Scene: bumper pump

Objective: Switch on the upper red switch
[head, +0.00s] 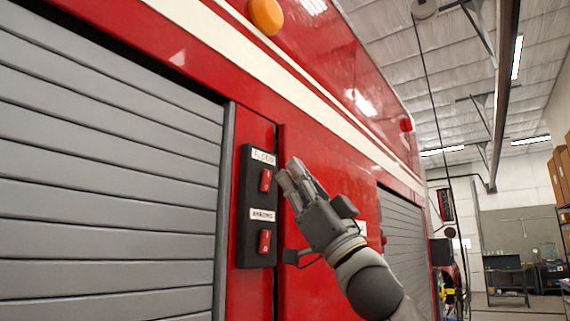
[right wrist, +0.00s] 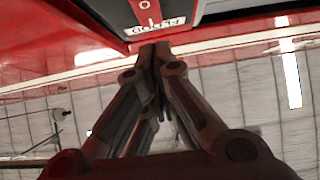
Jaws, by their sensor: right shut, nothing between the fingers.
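A black switch panel (head: 247,206) is on the red truck side, with two red rocker switches. The upper red switch (head: 265,180) sits under a white label (head: 263,157) that reads FLOOD. The lower red switch (head: 264,242) sits under another white label (head: 262,215). My right gripper (head: 290,172) is shut and empty, its fingertips just right of the upper switch, apparently not touching it. In the right wrist view the picture is turned over; the shut fingertips (right wrist: 161,50) appear just below the label (right wrist: 155,27) and the red switch (right wrist: 146,10). My left gripper is out of view.
A grey roller shutter (head: 100,190) fills the left side, and a second shutter (head: 400,235) is farther right. An orange lamp (head: 266,15) sticks out above the panel. The red truck wall (head: 318,150) is flat around the gripper. Open workshop floor lies at far right.

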